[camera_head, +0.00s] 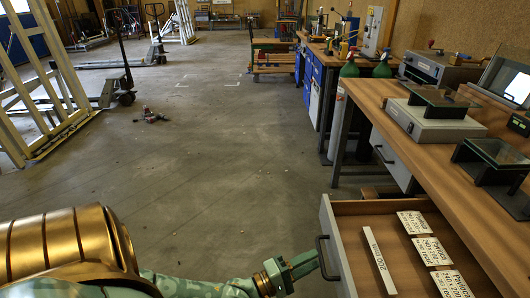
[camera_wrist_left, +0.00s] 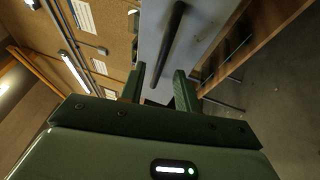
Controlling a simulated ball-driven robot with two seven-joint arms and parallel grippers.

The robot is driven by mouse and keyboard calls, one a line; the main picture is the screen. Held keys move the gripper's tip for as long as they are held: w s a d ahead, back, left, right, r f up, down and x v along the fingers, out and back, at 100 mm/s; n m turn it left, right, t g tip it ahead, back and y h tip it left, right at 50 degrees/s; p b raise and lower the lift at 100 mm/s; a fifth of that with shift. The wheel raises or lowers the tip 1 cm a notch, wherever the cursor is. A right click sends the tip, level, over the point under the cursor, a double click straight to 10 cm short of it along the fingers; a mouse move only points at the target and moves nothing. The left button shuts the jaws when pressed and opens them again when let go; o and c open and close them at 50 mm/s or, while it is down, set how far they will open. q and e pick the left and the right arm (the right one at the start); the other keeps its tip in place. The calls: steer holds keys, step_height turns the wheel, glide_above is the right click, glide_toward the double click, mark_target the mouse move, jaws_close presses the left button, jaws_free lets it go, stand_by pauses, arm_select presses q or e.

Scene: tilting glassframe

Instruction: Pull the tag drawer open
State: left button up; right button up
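The tag drawer (camera_head: 338,262) stands pulled out from under the wooden bench at the lower right. Several white printed tags (camera_head: 432,251) and a long white label strip (camera_head: 379,260) lie inside it. Its dark bar handle (camera_head: 322,258) is on the grey front; the handle (camera_wrist_left: 172,40) also shows in the left wrist view. My left gripper (camera_head: 308,264) is right at the handle. In the left wrist view its fingers (camera_wrist_left: 160,88) are apart, with the handle's lower end lined up with the gap; I see no contact. My right gripper is not in view.
The wooden bench (camera_head: 450,190) runs along the right, carrying grey devices and glass-topped stands (camera_head: 495,155). A shut drawer (camera_head: 392,158) sits farther along it.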

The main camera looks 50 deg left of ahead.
arm_select(q)
steer(key=p+v, duration=0.1)
steer(key=v, duration=1.3)
steer(key=shift+s, duration=0.2)
